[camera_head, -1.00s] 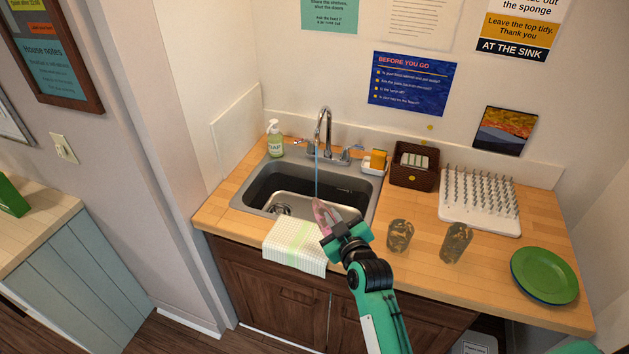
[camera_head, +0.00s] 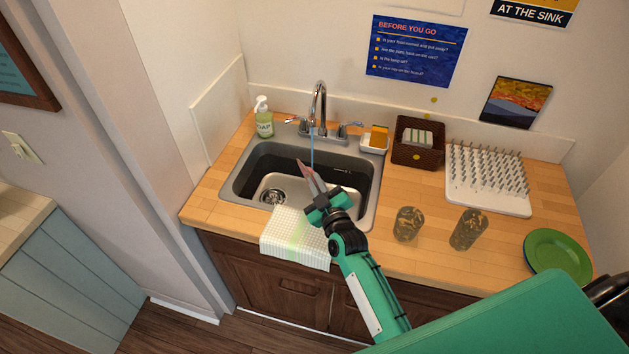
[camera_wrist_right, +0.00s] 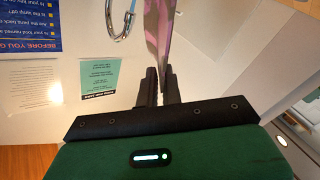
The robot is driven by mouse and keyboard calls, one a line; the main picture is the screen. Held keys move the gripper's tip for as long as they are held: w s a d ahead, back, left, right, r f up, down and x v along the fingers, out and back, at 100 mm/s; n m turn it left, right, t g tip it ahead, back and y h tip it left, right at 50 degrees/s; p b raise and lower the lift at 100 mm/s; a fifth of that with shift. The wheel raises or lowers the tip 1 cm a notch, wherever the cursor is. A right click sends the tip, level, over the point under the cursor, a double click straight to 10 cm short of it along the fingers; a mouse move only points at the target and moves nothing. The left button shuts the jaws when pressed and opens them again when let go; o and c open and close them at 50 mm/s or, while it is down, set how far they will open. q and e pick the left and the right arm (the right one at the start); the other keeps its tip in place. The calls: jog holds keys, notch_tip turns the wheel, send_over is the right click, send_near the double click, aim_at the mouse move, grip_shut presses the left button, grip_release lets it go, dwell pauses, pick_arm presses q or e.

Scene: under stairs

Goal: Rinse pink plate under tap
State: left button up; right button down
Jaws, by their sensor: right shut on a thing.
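The pink plate (camera_head: 306,172) is seen nearly edge-on and tilted, over the sink (camera_head: 240,181). My right gripper (camera_head: 318,191) is shut on its lower edge. The plate also stands up between the fingers in the right wrist view (camera_wrist_right: 157,30). The chrome tap (camera_head: 319,104) runs a thin blue stream of water (camera_head: 312,150). The stream comes down at the plate in the head view; I cannot tell exactly where it meets the surface. The tap's spout shows beside the plate in the wrist view (camera_wrist_right: 122,22). My left gripper is not in view.
A checked cloth (camera_head: 296,238) hangs over the front counter edge. A soap bottle (camera_head: 264,118), sponge holder (camera_head: 374,140) and brown basket (camera_head: 418,142) stand behind. Two glasses (camera_head: 408,224) (camera_head: 468,230), a spiked drying rack (camera_head: 488,178) and green plate (camera_head: 558,254) are right.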

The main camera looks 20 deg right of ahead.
jog(key=shift+w+d+f+b, duration=0.15)
jog(key=shift+w+d+b, duration=0.15)
jog(key=shift+w+b, duration=0.2)
jog(key=shift+w+d+f+b, duration=0.15)
jog(key=shift+w+d+b, duration=0.15)
jog(key=shift+w, duration=0.3)
jog(key=shift+w+d+f+b, duration=0.15)
jog(key=shift+w+d+b, duration=0.15)
jog(key=shift+w+b, duration=0.25)
jog(key=shift+w+d+f+b, duration=0.1)
jog(key=shift+w+d+b, duration=0.2)
jog(key=shift+w, duration=0.3)
jog(key=w+d+f+b, duration=0.1)
jog(key=w+d+b, duration=0.3)
jog(key=w, duration=0.4)
jog(key=shift+f+b, duration=0.25)
jog(key=shift+b, duration=0.5)
jog(key=shift+s+d, duration=0.15)
jog(key=shift+s+d, duration=0.2)
jog(key=shift+d, duration=0.15)
jog(key=shift+w+a, duration=0.1)
jog(key=shift+a, duration=0.05)
jog(key=shift+w+a, duration=0.2)
jog(key=shift+a, duration=0.2)
jog(key=shift+d, duration=0.1)
